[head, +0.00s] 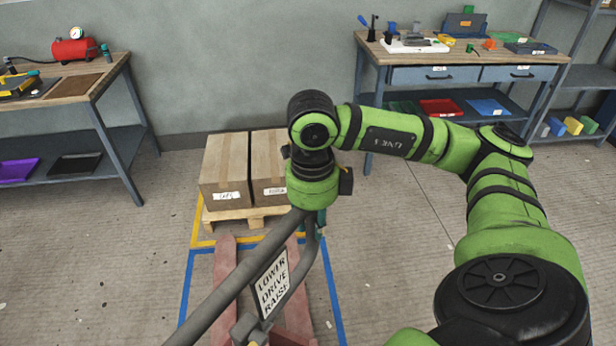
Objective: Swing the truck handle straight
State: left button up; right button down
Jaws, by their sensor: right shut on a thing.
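The truck handle (240,277) is a grey tubular loop that slants from the lower left up toward the picture's middle. It carries a white sign (271,284) reading LOWER DRIVE RAISE. My right gripper (319,222) is shut on the handle at its upper right end. The green wrist above hides most of the gripper, so its fingers barely show. The truck's red forks (225,262) point away toward the pallet, and the handle lies at an angle across them. My left gripper is not in view.
A wooden pallet (240,215) with two cardboard boxes (224,168) stands ahead, inside yellow floor tape. Blue tape (187,283) borders the truck's area. Workbenches stand at the back left (100,88) and back right (375,72). Floor to the left and right is clear.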

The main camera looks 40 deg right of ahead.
jog(key=shift+s+a+f, duration=0.25)
jog(key=shift+s+a, duration=0.25)
jog(key=shift+s, duration=0.1)
jog(key=s+m, duration=0.1)
jog(key=s+a+m, duration=0.1)
jog(key=s, duration=0.3)
jog(key=shift+s+a+r+m+b, duration=0.1)
jog(key=shift+s+a+m+b, duration=0.05)
jog(key=shift+a+m+b, duration=0.25)
